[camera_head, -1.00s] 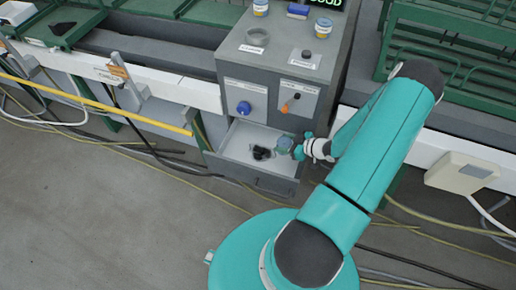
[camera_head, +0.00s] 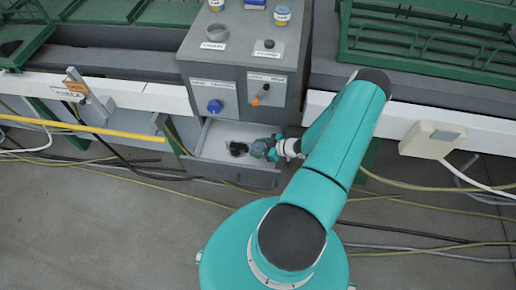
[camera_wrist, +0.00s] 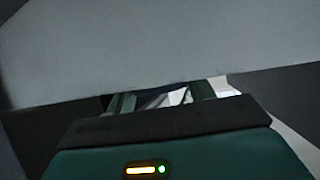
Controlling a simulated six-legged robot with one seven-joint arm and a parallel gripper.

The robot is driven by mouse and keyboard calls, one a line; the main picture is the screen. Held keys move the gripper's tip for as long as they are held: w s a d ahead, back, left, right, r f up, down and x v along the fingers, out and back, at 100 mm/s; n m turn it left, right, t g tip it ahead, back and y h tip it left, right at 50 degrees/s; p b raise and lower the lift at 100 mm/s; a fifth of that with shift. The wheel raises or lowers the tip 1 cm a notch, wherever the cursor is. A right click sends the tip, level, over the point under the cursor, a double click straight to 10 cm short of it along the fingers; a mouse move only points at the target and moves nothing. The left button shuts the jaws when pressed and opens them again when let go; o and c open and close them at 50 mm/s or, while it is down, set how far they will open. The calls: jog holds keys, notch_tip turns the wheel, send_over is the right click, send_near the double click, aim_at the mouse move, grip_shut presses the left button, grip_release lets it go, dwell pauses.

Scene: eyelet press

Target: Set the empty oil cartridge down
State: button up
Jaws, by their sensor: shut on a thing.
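My gripper (camera_head: 275,147) is shut on a small blue-grey round thing, which I take to be the oil cartridge (camera_head: 259,148). It is held at the right part of the open drawer (camera_head: 212,150) low in the grey press. I cannot tell whether it touches the drawer floor. In the wrist view my gripper's fingers (camera_wrist: 162,98) point up under a large pale grey surface, and the cartridge cannot be made out there. A black item (camera_head: 238,149) lies in the drawer, just left of the cartridge.
The grey press (camera_head: 195,72) carries a blue knob (camera_head: 215,106) and an orange-handled lever (camera_head: 260,95) above the drawer. A yellow rail (camera_head: 80,127) is at left. Cables (camera_head: 420,187) cross the floor.

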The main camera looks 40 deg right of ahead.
jog(key=shift+f, duration=0.55)
jog(key=o, duration=1)
jog(key=shift+f, duration=0.15)
jog(key=shift+c, duration=0.2)
jog(key=shift+s+r, duration=0.15)
jog(key=shift+r, duration=0.1)
jog(key=v, duration=1.1)
jog(key=shift+s+d+r, duration=0.15)
jog(key=shift+s, duration=0.05)
